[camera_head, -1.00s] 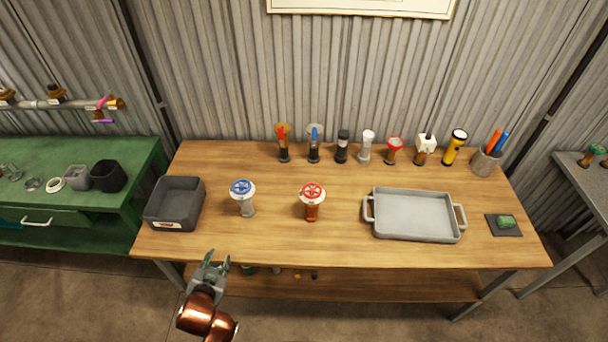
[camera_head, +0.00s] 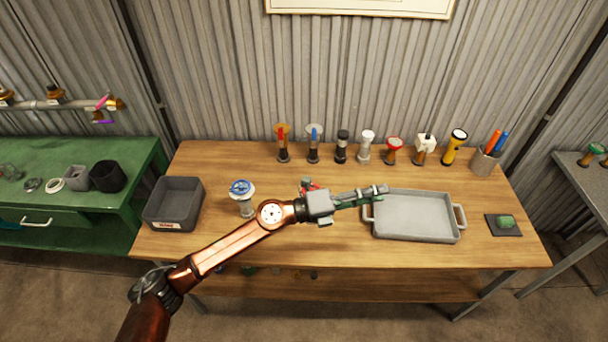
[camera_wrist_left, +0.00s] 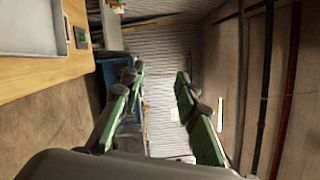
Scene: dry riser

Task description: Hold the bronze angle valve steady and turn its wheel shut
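The bronze angle valve with the red wheel (camera_head: 309,184) stands on the wooden bench, mostly hidden behind my left arm; only a bit of its red wheel shows in the head view. My left gripper (camera_head: 384,193) is to the right of the valve, pointing right, with its fingertips over the left side of the grey tray. In the left wrist view its green fingers (camera_wrist_left: 160,74) are spread apart with nothing between them. Whether the arm touches the valve cannot be told. My right gripper is not in view.
A silver valve with a blue wheel (camera_head: 242,189) stands left of my arm, beside a dark bin (camera_head: 174,205). The grey tray (camera_head: 420,237) lies to the right. Several valves and a yellow flashlight (camera_head: 455,147) line the back. The bench's front right (camera_head: 490,255) is clear.

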